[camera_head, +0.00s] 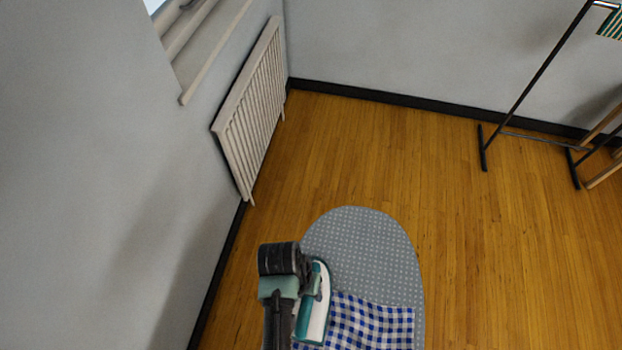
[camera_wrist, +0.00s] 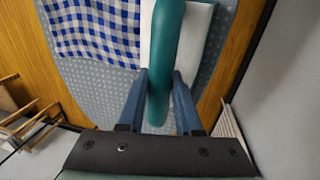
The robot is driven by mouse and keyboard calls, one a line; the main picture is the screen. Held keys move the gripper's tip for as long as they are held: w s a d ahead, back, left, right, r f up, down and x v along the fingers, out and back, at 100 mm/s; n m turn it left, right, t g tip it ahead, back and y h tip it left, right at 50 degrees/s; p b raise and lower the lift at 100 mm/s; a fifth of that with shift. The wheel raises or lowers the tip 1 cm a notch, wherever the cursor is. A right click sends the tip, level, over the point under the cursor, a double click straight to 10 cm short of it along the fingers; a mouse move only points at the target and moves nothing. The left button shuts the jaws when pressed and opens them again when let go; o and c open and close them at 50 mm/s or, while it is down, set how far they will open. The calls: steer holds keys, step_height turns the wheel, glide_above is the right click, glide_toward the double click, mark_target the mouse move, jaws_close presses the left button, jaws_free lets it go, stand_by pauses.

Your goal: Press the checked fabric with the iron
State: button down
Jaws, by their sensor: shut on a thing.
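The iron (camera_head: 316,307) is teal and white and sits at the left edge of the checked fabric in the head view. My gripper (camera_wrist: 159,88) is shut on the iron's teal handle (camera_wrist: 164,40), with one blue finger on each side. The blue and white checked fabric (camera_head: 372,322) lies on the grey dotted ironing board (camera_head: 364,238). It also shows in the wrist view (camera_wrist: 97,30), beside the iron. I cannot tell whether the iron's sole touches the fabric or the board. Part of the fabric is cut off at the bottom of the head view.
A white radiator (camera_head: 250,110) is fixed to the wall left of the board. A black rack (camera_head: 531,90) with a striped cloth (camera_head: 612,25) stands at the far right. The wooden floor (camera_head: 480,260) right of the board is clear.

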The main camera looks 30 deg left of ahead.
steer(key=s+d+p, duration=0.3)
steer(key=s+p, duration=0.2)
steer(key=s, duration=0.6)
steer(key=shift+p, duration=0.35)
steer(key=shift+s+d, duration=0.1)
steer(key=s+d, duration=0.4)
steer(key=s, duration=1)
steer(key=shift+s+d, duration=0.15)
steer(key=shift+s, duration=0.25)
stand_by(0.5)
steer(key=shift+r, duration=1.3)
